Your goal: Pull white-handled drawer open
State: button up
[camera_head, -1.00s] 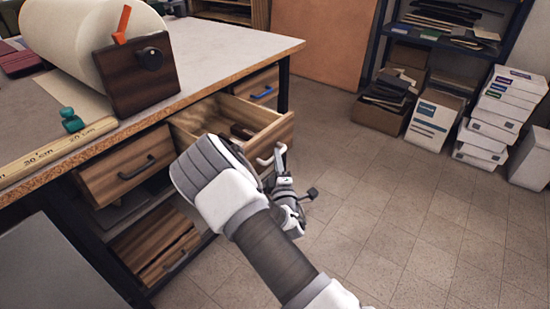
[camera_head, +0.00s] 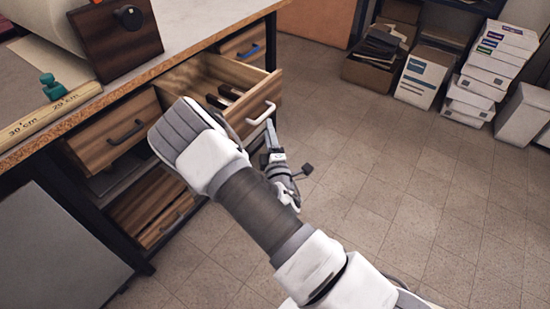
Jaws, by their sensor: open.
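The white-handled drawer (camera_head: 238,75) is a wooden drawer under the table, and it stands pulled out with its inside showing. Its white handle (camera_head: 262,114) is on the front panel, at the right. Dark-handled items (camera_head: 224,95) lie inside. My gripper (camera_head: 270,133) is open, just below and slightly right of the white handle, and looks empty. The handle appears clear of the fingers, though the exact gap is hard to judge. My arm hides the lower left of the drawer front.
A closed drawer with a black handle (camera_head: 127,132) is to the left, and one with a blue handle (camera_head: 248,51) is behind. The table (camera_head: 190,35) stands above. Boxes (camera_head: 490,70) are stacked at the back right. The tiled floor (camera_head: 370,180) at right is clear.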

jog(key=s+d+f, duration=0.1)
jog(key=s, duration=1)
jog(key=shift+s+d+f+p, duration=0.2)
jog(key=shift+s+f+p, duration=0.1)
jog(key=shift+p, duration=0.15)
